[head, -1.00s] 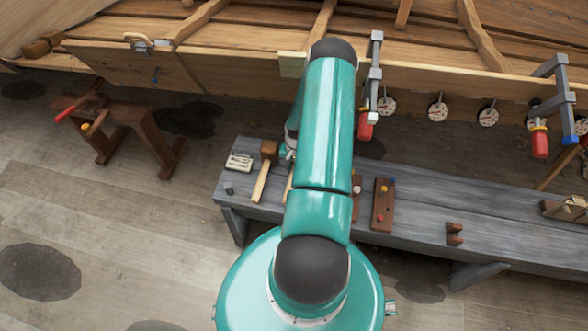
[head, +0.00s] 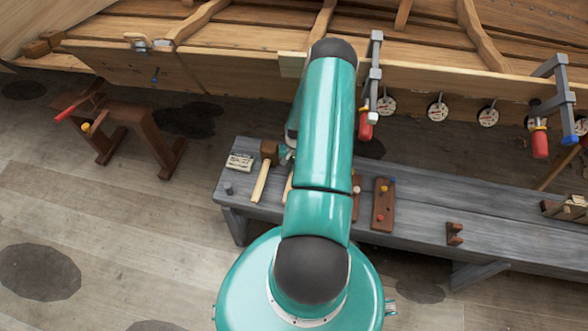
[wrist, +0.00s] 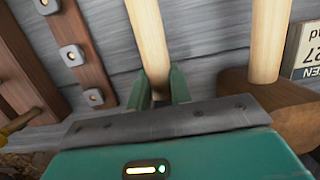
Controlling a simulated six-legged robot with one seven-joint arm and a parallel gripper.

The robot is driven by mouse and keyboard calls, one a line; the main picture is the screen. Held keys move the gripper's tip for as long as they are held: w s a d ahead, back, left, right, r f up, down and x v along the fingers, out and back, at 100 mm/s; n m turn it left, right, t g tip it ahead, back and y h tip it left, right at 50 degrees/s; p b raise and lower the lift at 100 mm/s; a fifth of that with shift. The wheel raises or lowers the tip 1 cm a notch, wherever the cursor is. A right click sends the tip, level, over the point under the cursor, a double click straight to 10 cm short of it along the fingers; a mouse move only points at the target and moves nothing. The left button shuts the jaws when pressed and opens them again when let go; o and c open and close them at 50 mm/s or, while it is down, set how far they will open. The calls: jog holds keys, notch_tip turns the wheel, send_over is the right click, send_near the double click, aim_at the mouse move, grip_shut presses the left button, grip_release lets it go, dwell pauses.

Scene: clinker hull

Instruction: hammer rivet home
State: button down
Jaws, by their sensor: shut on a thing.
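My gripper (wrist: 161,88) is closed around a pale round wooden handle (wrist: 148,40) in the wrist view. The head of that tool is hidden behind the gripper. In the head view my arm hides most of the gripper; a small part of a pale handle (head: 288,186) shows beside the arm. A mallet (head: 268,152) with a brown head and pale handle lies on the grey bench just left of it. The mallet also shows right of my gripper in the wrist view (wrist: 300,112). I cannot pick out the rivet for certain.
The grey bench (head: 335,170) also bears a small label plate (head: 239,162) and a brown rack (head: 383,205). A brown strip with metal squares (wrist: 72,55) lies left of the handle. Clamps (head: 373,75) hang on the hull (head: 230,80) behind. A brown trestle (head: 130,120) stands left.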

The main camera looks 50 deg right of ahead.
jog(key=shift+r, duration=0.65)
dwell(0.3)
jog(key=shift+r, duration=4)
jog(key=c, duration=1.9)
grip_release()
grip_shut()
